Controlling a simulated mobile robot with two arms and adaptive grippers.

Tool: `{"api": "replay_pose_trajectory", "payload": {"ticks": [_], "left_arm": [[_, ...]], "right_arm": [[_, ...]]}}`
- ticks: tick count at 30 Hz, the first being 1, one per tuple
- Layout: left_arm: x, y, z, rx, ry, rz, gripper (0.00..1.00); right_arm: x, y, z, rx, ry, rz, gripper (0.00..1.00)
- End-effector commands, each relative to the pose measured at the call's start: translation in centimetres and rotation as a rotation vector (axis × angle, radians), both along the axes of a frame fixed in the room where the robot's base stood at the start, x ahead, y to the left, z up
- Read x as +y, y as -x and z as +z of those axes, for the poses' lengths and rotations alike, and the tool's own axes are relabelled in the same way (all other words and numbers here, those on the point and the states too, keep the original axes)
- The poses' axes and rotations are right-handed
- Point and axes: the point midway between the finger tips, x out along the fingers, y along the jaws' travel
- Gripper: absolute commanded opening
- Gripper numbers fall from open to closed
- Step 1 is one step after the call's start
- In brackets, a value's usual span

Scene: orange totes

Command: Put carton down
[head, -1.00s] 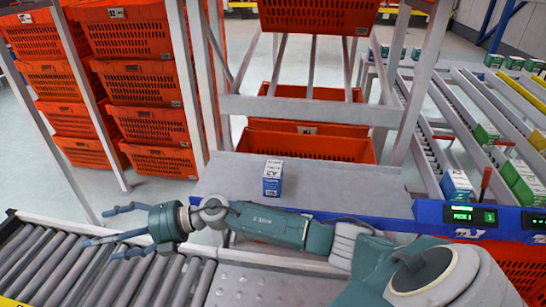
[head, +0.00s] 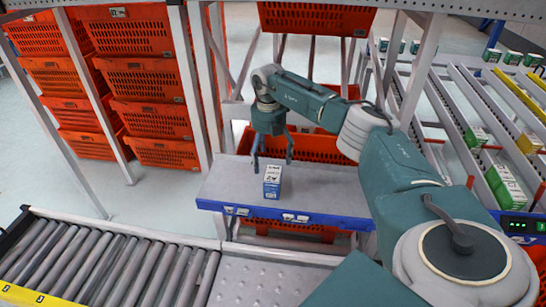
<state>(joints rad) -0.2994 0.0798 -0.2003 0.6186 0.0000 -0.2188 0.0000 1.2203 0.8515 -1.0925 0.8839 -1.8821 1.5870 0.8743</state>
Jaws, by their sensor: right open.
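In the head view a small white and blue carton (head: 272,182) stands upright on the grey shelf (head: 325,193) with the blue front edge. My right gripper (head: 272,161) is open, with its fingers pointing down, at the carton's top or a little behind it. I cannot tell whether a finger touches the carton. My left gripper does not show.
A roller conveyor (head: 100,262) lies at the front left. Stacked orange totes (head: 130,70) stand at the back left, and an orange tote (head: 318,148) sits behind the shelf. Flow racks with cartons (head: 507,186) are on the right. Grey uprights (head: 205,90) frame the shelf.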

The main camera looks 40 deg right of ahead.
Motion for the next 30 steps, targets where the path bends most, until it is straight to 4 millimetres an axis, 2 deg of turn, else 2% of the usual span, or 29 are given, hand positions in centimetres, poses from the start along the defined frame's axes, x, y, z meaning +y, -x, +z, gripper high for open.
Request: {"api": "replay_pose_trajectory", "payload": {"ticks": [1, 3, 11, 21, 30], "left_arm": [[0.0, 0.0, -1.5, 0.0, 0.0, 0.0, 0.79], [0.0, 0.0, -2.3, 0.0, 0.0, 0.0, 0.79], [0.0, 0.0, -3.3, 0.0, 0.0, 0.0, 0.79], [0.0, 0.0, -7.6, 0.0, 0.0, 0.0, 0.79], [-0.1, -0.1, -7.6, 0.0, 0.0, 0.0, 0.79]], "right_arm": [[0.0, 0.0, -1.7, 0.001, -0.001, 0.001, 0.83], [0.1, 0.0, -2.5, 0.0, -0.001, 0.001, 0.83], [0.1, 0.0, -3.7, -0.002, -0.002, 0.002, 0.83], [0.0, 0.1, -8.0, -0.003, -0.002, 0.003, 0.83], [0.0, 0.1, -8.0, -0.003, -0.002, 0.003, 0.83]]}}
